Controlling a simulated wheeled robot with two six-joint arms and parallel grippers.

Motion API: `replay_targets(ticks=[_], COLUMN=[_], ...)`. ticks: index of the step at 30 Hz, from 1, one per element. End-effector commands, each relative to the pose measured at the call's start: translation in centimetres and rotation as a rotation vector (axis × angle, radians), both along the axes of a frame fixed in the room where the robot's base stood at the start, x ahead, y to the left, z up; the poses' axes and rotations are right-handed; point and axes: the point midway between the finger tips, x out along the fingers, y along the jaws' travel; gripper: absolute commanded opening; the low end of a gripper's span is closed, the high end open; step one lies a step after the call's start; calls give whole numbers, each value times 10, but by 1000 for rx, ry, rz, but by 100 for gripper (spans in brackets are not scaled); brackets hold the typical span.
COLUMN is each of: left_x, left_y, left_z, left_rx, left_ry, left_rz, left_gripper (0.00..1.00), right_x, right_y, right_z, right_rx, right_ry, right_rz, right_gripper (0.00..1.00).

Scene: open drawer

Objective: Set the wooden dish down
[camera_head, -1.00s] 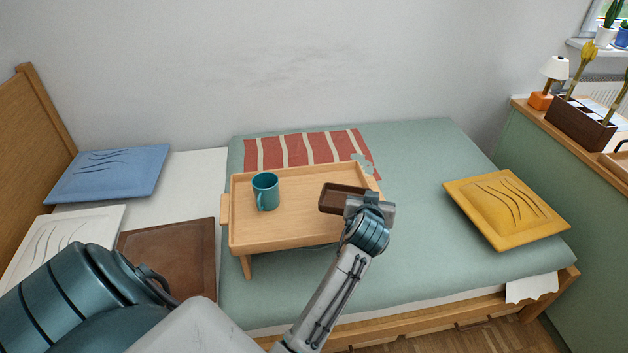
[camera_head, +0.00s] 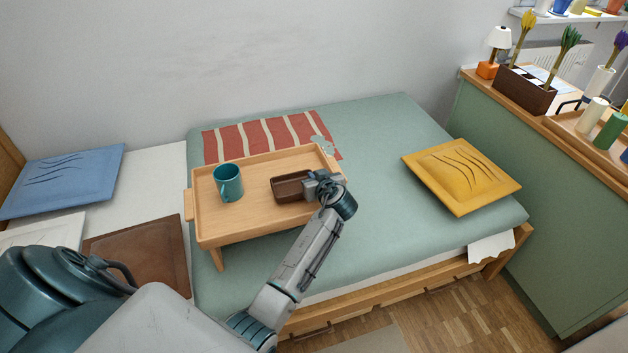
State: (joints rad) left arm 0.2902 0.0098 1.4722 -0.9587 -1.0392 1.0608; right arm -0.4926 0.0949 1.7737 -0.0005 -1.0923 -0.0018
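The wooden dish (camera_head: 288,188) is a small dark-brown rectangular tray-like dish. It is level at the right part of the light wooden bed tray (camera_head: 235,228), to the right of the teal mug (camera_head: 228,184). I cannot tell whether its underside touches the tray. My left gripper (camera_head: 314,186) is at the dish's right end and appears shut on its rim; the fingertips are small and partly hidden. My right gripper is not in view.
The bed tray stands on a green bed (camera_head: 370,125) by a striped red cloth (camera_head: 270,137). A yellow cushion (camera_head: 460,177) lies to the right; blue (camera_head: 62,180) and brown (camera_head: 140,250) cushions lie to the left. A green cabinet (camera_head: 540,190) stands at the right.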

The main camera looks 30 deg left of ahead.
Motion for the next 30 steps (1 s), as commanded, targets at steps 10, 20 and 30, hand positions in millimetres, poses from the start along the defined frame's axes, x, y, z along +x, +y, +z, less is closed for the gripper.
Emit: replay_targets(ticks=[10,20,30], left_x=[0,0,-9], left_y=[0,0,-12], left_z=[-15,-16,-11], left_rx=[0,0,-3], left_ry=[0,0,-1], left_rz=[-1,-1,-2], left_gripper=[0,27,27], right_x=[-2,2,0], right_y=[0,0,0], right_z=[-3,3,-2], right_rx=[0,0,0], right_ry=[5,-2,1], right_rz=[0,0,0], right_gripper=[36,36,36])
